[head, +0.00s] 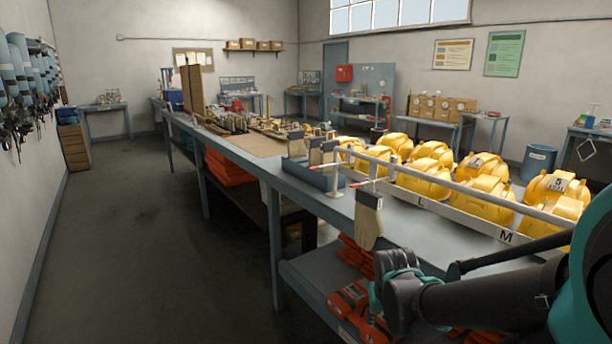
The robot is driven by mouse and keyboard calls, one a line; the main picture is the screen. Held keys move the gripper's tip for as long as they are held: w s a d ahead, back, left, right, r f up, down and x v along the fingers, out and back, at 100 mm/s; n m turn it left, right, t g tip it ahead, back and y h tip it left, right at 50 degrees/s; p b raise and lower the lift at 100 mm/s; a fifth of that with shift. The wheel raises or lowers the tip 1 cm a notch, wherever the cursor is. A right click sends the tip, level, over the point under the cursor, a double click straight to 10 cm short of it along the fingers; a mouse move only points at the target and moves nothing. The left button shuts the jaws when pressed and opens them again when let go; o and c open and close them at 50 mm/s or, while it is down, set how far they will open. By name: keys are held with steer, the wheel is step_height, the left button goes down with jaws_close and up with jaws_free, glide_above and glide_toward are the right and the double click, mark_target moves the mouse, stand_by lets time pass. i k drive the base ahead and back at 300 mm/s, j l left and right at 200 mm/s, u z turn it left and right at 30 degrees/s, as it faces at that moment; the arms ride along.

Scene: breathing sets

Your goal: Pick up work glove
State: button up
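A tan work glove with a dark cuff (369,228) hangs fingers-down at the front edge of the long workbench, near a small post with a red-and-white rod. What holds it up is not clear. More tan gloves (323,153) stand cuff-up in a blue-grey tray (318,178) on the bench, just behind and left of it. My gripper (394,262), dark with teal parts, is at the lower right, just below and right of the hanging glove in the picture. Its fingers are foreshortened, and I cannot tell whether they are open or touching the glove.
Yellow hard hats (425,178) sit behind a pale rail on the workbench (240,158). Orange folded items (352,300) lie on the lower shelf, partly behind my arm. The floor (150,230) left of the bench is clear.

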mark_target(368, 226)
steer(key=k, duration=0.65)
steer(key=z, duration=1.7)
steer(key=j+z, duration=0.15)
steer(key=z, duration=0.25)
steer(key=j+z, duration=0.2)
steer(key=z, duration=0.2)
steer(key=j+z, duration=0.15)
steer(key=z, duration=0.25)
steer(key=j+z, duration=0.15)
steer(key=z, duration=0.25)
steer(key=k+j, duration=0.2)
steer(key=j, duration=0.25)
steer(key=k+j, duration=0.2)
steer(key=j, duration=0.3)
steer(key=k+j, duration=0.25)
steer(key=j, duration=0.2)
steer(key=k+j, duration=0.2)
steer(key=j, duration=0.3)
steer(key=k+j, duration=0.2)
steer(key=j, duration=0.25)
steer(key=k+j, duration=0.2)
steer(key=j, duration=0.3)
steer(key=k+j, duration=0.25)
steer(key=j, duration=0.2)
steer(key=k+j, duration=0.2)
steer(key=j, duration=0.3)
